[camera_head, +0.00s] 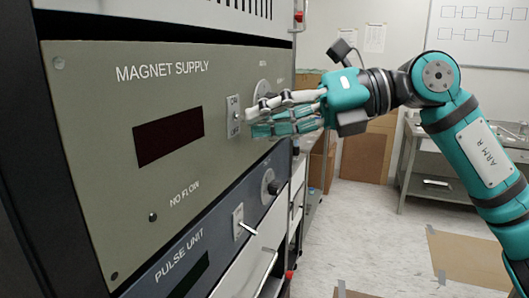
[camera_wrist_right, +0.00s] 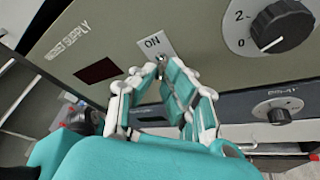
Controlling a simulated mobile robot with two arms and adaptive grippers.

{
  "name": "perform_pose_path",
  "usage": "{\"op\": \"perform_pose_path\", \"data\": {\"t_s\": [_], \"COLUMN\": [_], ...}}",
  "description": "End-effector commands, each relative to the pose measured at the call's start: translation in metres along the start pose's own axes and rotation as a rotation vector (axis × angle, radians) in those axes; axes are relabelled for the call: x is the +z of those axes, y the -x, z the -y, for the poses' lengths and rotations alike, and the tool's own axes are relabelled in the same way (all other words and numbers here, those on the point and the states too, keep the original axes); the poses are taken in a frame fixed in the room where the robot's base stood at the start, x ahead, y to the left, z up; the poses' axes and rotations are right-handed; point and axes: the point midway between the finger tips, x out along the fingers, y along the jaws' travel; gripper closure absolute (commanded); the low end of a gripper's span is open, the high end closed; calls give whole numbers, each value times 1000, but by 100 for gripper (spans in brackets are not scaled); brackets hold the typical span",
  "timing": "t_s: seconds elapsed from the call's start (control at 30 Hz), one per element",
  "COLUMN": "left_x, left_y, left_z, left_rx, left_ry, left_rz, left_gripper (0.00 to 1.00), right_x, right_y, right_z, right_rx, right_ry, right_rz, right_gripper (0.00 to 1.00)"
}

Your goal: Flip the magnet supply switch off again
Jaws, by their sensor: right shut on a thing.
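The magnet supply panel (camera_head: 105,100) is a grey-green front labelled "MAGNET SUPPLY" with a dark, blank display (camera_head: 169,135). Its switch plate (camera_head: 233,115) sits right of the display. The right wrist view shows its "ON" label (camera_wrist_right: 153,42) above the metal switch (camera_wrist_right: 162,60). My right gripper (camera_head: 257,115) is at the switch, with its fingers closed in around the lever. In the right wrist view the fingertips (camera_wrist_right: 161,70) meet at the switch, so the lever is mostly hidden and its position cannot be told. My left gripper is not in view.
The pulse unit (camera_head: 180,260) lies below, with its own switch (camera_head: 239,222) and knob (camera_head: 269,184). A large black knob (camera_wrist_right: 283,27) is right of the magnet switch. A metal table (camera_head: 455,150) stands at the back right. The floor between is mostly open.

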Motion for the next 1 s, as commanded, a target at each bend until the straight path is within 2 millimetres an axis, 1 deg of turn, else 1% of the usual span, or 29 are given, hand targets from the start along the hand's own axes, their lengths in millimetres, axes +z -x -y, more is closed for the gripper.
{"op": "perform_pose_path", "data": {"t_s": [0.03,0.2,0.33,0.57,1.0], "left_x": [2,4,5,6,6], "left_y": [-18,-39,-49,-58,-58], "left_z": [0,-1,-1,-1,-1], "left_rx": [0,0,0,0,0], "left_ry": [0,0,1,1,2], "left_rz": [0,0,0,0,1], "left_gripper": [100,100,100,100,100], "right_x": [-7,-8,-8,-7,-6], "right_y": [-2,-4,-4,-4,-4], "right_z": [9,10,10,10,9], "right_rx": [23,91,126,159,165], "right_ry": [10,42,61,76,79], "right_rz": [27,100,140,177,183], "right_gripper": [100,100,100,100,100]}}
